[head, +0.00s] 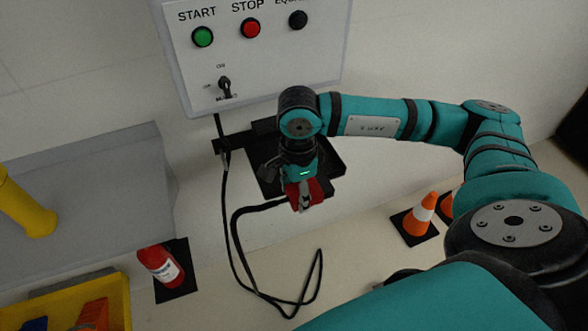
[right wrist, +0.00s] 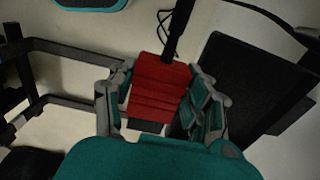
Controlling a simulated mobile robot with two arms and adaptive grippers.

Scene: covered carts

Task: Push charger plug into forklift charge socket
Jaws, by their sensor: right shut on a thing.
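The red charger plug (head: 306,196) is in my right gripper (head: 295,184), in front of the wall beneath the control box. In the right wrist view, the ribbed red plug (right wrist: 158,95) sits between both fingers of the gripper (right wrist: 163,100), which are shut on its sides. A black cable (head: 229,235) hangs from the box, loops near the floor and runs up to the plug. I cannot make out the forklift or its charge socket in either view. My left gripper is not in view.
A black bracket and plate (head: 330,160) stand close behind the gripper. The control box (head: 270,75) is above. A red cylinder (head: 160,265), an orange cone (head: 420,215) and a yellow bin (head: 120,310) stand lower down. The loose cable loop lies below the plug.

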